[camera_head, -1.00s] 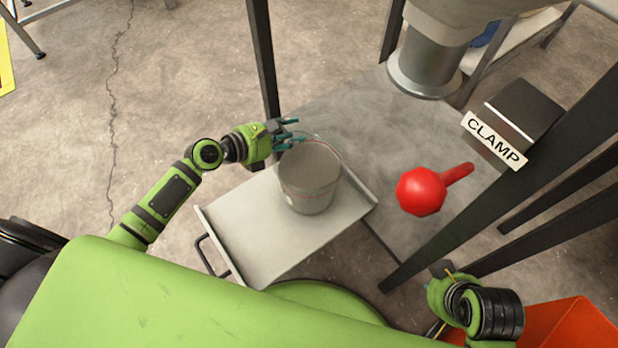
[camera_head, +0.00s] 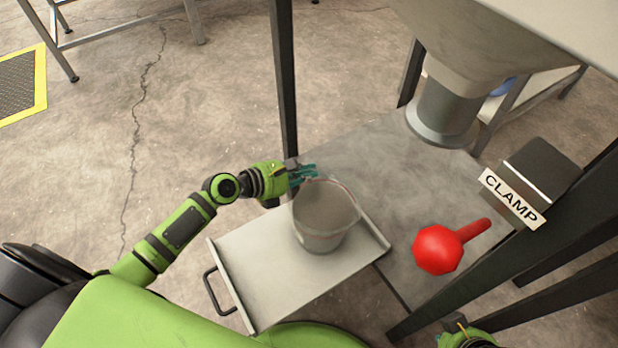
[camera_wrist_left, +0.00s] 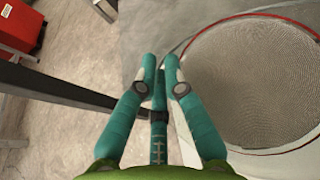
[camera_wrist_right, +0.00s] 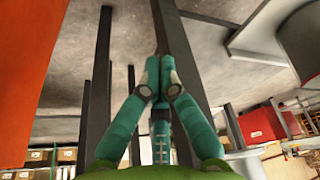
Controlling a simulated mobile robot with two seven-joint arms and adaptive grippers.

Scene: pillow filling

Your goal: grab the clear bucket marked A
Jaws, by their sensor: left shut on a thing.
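A clear bucket (camera_head: 325,225) stands upright on a pale metal tray (camera_head: 255,275) in the head view. No letter A is readable on it. My left gripper (camera_head: 314,170) is shut on the bucket's rim at its far left side. In the left wrist view, the left fingers (camera_wrist_left: 162,65) are close together at the rim, and the bucket's round, grey-looking interior (camera_wrist_left: 250,85) fills the right side. My right gripper (camera_wrist_right: 159,65) is shut with nothing visible between its fingers in the right wrist view. Only a bit of the right arm shows at the head view's bottom edge.
A metal spout (camera_head: 445,110) hangs at the upper right. A red ball-ended lever (camera_head: 437,249) and a box with a CLAMP label (camera_head: 512,198) sit right of the bucket. Dark frame posts (camera_head: 284,80) stand close to the gripper. Floor at the left is open.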

